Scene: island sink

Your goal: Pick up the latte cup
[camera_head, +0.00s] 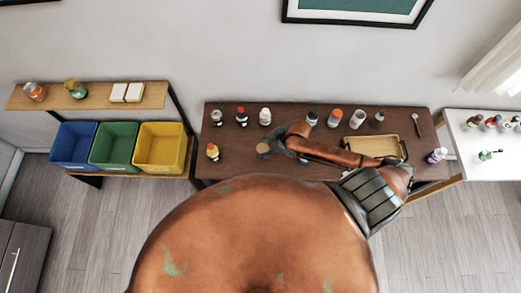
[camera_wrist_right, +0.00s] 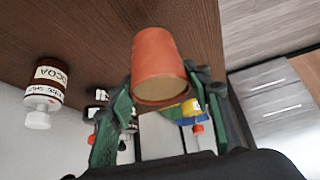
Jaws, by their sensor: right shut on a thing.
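The latte cup (camera_wrist_right: 160,52) is a terracotta-orange cup in the right wrist view, with a tan surface showing at its mouth. In the head view the cup (camera_head: 263,149) shows small near the front middle of the brown table. My right gripper (camera_wrist_right: 158,108) is shut on the cup, with a green finger on either side of it. In the head view my right gripper (camera_head: 277,147) reaches it from the right. I cannot tell whether the cup touches the table. My left gripper is not in view.
A cocoa bottle (camera_wrist_right: 46,88) stands near the cup. Several bottles line the back of the brown table (camera_head: 235,150). A wooden tray (camera_head: 373,146) lies to the right. Blue (camera_head: 74,145), green (camera_head: 114,146) and yellow (camera_head: 160,148) bins stand left of the table.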

